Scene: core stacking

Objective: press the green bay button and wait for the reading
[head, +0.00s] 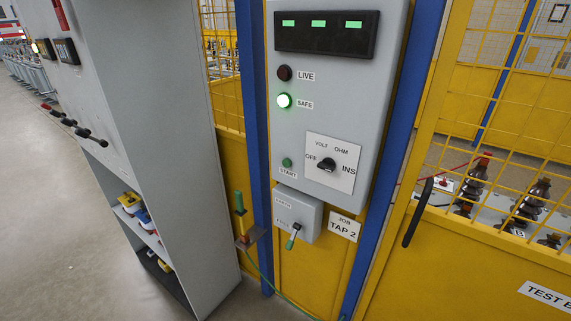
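A grey panel (285,130) stands between two blue posts. Its small green button (287,162), labelled START, is at the lower left. The black display (326,33) at the top shows three green dashes and no digits. The LIVE lamp (284,73) is dark red and unlit. The SAFE lamp (284,100) glows green. A black selector knob (326,165) sits among the marks OFF, VOLT, OHM and INS; its pointer is too small to read surely. Neither of my grippers is in view.
Below the panel is a grey switch box (297,210) with a green-tipped lever (293,236). A green, yellow and red stick (240,215) stands left of it. A grey cabinet (140,60) is at left. A black handle (417,212) is on the yellow mesh gate, with insulators (527,200) behind.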

